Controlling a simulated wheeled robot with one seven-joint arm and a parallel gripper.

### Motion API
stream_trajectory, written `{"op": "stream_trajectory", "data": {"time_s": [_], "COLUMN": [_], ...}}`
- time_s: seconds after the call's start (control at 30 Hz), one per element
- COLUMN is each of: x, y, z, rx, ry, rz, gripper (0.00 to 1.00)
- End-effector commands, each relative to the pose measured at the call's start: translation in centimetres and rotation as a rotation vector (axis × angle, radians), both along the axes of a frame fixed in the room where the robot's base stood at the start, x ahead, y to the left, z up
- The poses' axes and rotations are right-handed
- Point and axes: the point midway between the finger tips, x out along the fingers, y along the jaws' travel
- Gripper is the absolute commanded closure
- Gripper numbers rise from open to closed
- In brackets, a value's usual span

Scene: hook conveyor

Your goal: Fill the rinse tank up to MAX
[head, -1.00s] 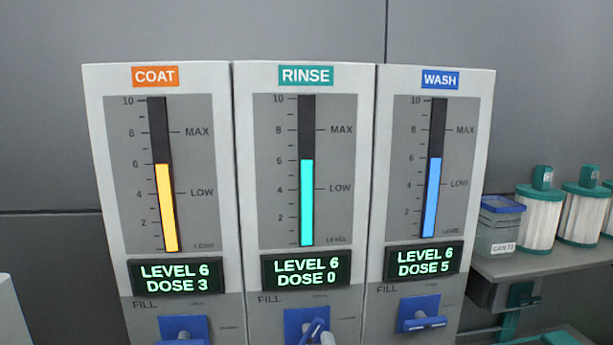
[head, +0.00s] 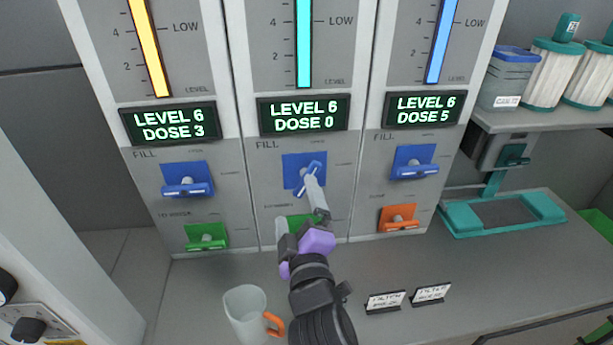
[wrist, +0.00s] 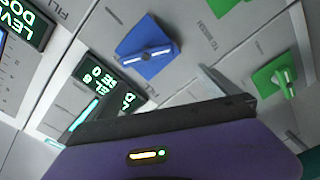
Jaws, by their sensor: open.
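The rinse tank panel stands in the middle of the head view. Its cyan level bar (head: 303,45) is partly cut off at the top, and its display (head: 303,114) reads LEVEL 6, DOSE 0. The MAX mark is out of view. The blue rinse fill valve (head: 294,168) has its handle turned diagonally. In the wrist view the blue valve (wrist: 148,52) appears clear of the jaws. My gripper (head: 298,207) is open just below and in front of this valve. One finger overlaps the handle in the head view; contact cannot be told. A green valve (head: 299,221) below is partly hidden.
The coat fill valve (head: 187,180) and wash fill valve (head: 414,162) flank the rinse valve. Green (head: 206,236) and orange (head: 398,218) valves sit below them. A cup (head: 246,312) with an orange handle stands on the counter (head: 400,265), with label cards (head: 386,301) to the right.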

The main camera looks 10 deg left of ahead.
Motion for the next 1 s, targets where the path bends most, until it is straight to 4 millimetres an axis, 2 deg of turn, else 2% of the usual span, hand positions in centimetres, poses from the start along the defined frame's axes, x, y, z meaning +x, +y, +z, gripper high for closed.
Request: {"op": "stream_trajectory", "data": {"time_s": [0.07,0.2,0.23,0.37,0.7,1.0], "x": [0.0,0.9,1.0,1.8,6.6,8.3], "y": [-0.4,-2.9,-3.1,-2.8,-1.4,-0.8], "z": [-0.4,0.5,0.6,0.5,0.5,0.3], "rx": [0.008,-0.013,-0.023,-0.045,-0.045,-0.045], "ry": [0.0,0.004,0.005,0.005,0.007,0.006], "rz": [-0.005,-0.044,-0.044,-0.044,-0.044,-0.043], "gripper": [0.0,0.0,0.0,0.0,0.0,0.0]}}
